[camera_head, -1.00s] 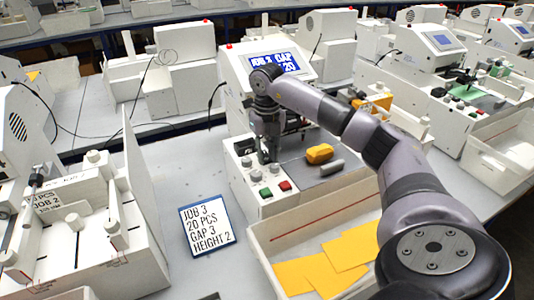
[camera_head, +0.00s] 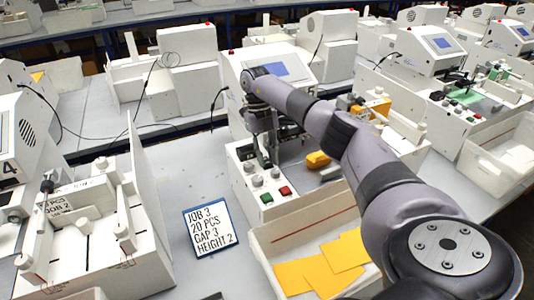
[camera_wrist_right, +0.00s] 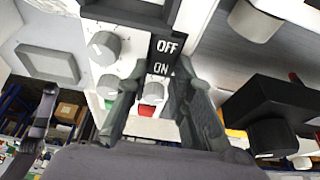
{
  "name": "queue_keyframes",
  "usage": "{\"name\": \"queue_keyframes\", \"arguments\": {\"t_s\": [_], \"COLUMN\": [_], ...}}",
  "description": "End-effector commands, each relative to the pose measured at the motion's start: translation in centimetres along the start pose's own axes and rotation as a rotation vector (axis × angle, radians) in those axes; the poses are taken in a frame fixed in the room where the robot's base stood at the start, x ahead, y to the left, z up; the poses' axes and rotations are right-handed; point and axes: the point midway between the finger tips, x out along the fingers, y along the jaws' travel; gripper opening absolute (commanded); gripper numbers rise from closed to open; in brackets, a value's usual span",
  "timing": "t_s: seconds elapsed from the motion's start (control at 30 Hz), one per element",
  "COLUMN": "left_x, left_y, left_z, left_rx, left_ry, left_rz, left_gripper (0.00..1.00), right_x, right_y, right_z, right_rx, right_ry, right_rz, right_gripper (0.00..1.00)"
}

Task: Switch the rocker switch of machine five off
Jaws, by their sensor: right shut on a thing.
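The machine (camera_head: 240,90) under my right arm has a screen (camera_head: 277,64), plain grey-blue without readable text. In the right wrist view, a black switch plate (camera_wrist_right: 165,55) reads OFF above and ON below. The exact contact is hard to see.
Grey knobs, a green button (camera_head: 267,198) and a red button (camera_head: 285,191) are at the panel's front. A job card (camera_head: 211,228) lies left of a bin (camera_head: 262,243) with yellow sheets. Another machine (camera_head: 150,250) stands at left.

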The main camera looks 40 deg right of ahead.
Motion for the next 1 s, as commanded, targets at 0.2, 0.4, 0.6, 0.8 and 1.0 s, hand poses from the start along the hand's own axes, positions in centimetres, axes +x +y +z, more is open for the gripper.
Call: {"name": "queue_keyframes", "arguments": {"t_s": [0.2,0.4,0.6,0.8,1.0], "left_x": [0.0,0.0,0.0,0.0,0.0], "left_y": [0.0,0.0,0.0,-0.3,-0.2], "left_z": [0.0,0.0,0.0,0.1,0.1], "left_rx": [0.0,0.0,0.0,-0.001,-0.001], "left_ry": [0.0,0.0,0.0,-0.002,-0.001], "left_rz": [0.0,0.0,0.0,-0.003,-0.002], "left_gripper": [0.4,0.4,0.4,0.4,0.4], "right_x": [-0.1,-0.1,-0.1,-0.2,-2.4], "right_y": [0.0,0.0,0.0,0.0,0.1], "right_z": [0.0,0.0,0.0,0.0,0.0], "right_rx": [0.0,0.0,0.0,0.0,-0.001], "right_ry": [-0.001,-0.001,-0.001,-0.001,-0.004], "right_rz": [0.0,0.0,0.0,0.001,0.002], "right_gripper": [0.22,0.35,0.42,0.42,0.42]}}
